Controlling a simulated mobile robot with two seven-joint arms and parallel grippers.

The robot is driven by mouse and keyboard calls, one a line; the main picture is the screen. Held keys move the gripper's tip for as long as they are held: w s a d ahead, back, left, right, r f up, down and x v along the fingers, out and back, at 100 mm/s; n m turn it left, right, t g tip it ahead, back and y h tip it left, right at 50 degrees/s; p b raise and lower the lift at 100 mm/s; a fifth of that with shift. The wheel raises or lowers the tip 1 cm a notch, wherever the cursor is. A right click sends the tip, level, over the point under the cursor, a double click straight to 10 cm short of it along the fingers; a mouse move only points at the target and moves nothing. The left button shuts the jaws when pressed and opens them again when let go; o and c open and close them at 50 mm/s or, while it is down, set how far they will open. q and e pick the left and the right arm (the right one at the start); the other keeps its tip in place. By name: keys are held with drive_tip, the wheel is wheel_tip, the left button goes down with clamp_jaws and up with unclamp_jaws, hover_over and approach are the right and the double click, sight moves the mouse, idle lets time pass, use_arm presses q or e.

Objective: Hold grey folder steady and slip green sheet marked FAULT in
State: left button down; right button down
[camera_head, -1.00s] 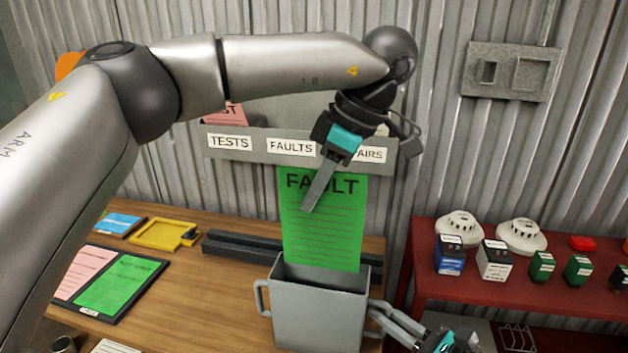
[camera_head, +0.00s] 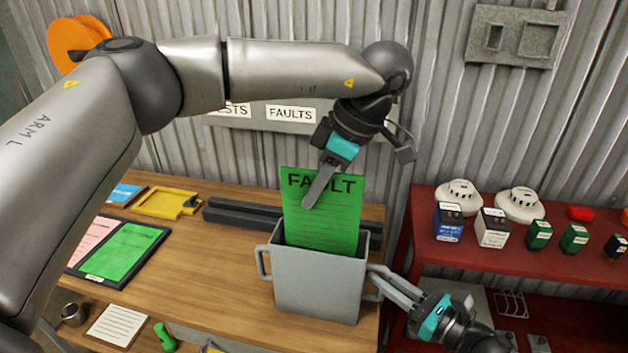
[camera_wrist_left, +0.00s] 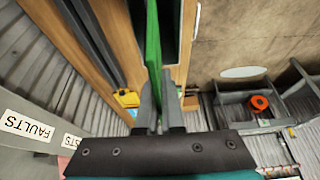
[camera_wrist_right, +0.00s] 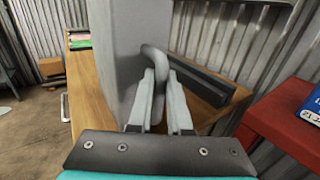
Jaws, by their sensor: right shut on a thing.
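The green sheet marked FAULT (camera_head: 325,222) stands upright, its lower part inside the open top of the grey folder (camera_head: 318,287), a box-like holder with a loop handle on each side. My left gripper (camera_head: 312,200) is shut on the sheet's upper part, below the heading; the sheet shows edge-on between its fingers in the left wrist view (camera_wrist_left: 153,35). My right gripper (camera_head: 375,280) is shut on the folder's right handle, which also shows in the right wrist view (camera_wrist_right: 155,62). The sheet's bottom edge is hidden by the folder's front wall.
A wall rack (camera_head: 255,116) with TESTS and FAULTS labels is behind my left arm. Dark bars (camera_head: 235,218) lie behind the folder. A black board (camera_head: 118,254) holds pink and green sheets. A red shelf (camera_head: 500,247) with detectors and small boxes stands at right.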

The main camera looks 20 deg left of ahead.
sight(314, 214)
use_arm(q)
drive_tip(key=shift+f, duration=2.35)
drive_tip(key=c, duration=1)
unclamp_jaws()
drive_tip(key=v, duration=1.2)
